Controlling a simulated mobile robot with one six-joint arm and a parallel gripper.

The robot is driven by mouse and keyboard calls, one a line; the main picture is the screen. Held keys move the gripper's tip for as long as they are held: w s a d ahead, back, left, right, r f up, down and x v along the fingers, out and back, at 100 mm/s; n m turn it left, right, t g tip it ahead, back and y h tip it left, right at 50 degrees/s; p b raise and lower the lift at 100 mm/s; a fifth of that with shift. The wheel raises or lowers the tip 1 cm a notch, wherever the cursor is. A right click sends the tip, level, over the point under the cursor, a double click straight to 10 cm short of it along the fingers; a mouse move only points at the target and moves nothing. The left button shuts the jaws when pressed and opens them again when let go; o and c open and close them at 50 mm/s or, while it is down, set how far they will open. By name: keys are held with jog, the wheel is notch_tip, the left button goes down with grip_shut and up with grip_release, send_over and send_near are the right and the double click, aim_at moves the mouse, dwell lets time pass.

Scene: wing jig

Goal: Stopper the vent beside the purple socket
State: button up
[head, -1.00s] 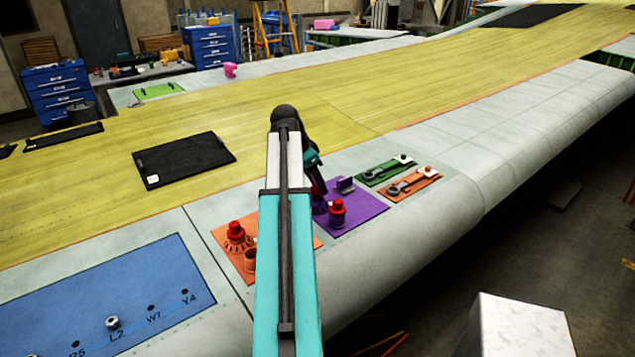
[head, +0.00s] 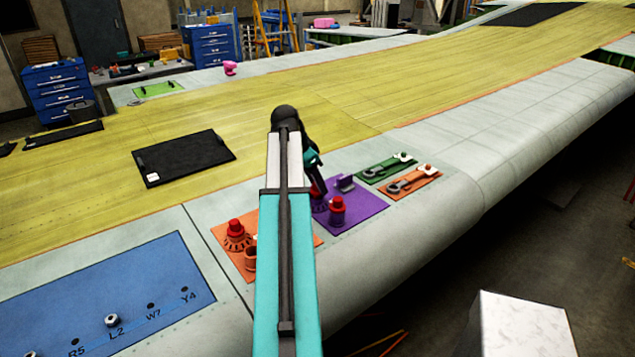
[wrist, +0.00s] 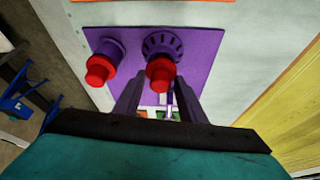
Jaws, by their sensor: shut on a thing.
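In the wrist view, the purple panel (wrist: 205,45) carries a purple slotted vent (wrist: 161,43) and, to its left, a round purple socket (wrist: 112,49) with a red plug (wrist: 99,69) in it. My gripper (wrist: 158,86) is shut on a red stopper (wrist: 160,70) at the vent. My arm and gripper hide most of the vent and stopper there.
An orange panel (head: 222,236) to the left holds a red-topped slotted vent (head: 236,241) and an open orange socket (head: 250,260). Wrenches lie on green (head: 368,178) and orange (head: 428,180) panels to the right.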

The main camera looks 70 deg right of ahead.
jog(key=shift+f+b, duration=0.35)
jog(key=shift+f, duration=0.35)
dwell(0.4)
jog(key=o, duration=1.1)
jog(key=shift+r, duration=0.2)
jog(key=shift+b+v, duration=2.3)
jog(key=shift+v, duration=4.4)
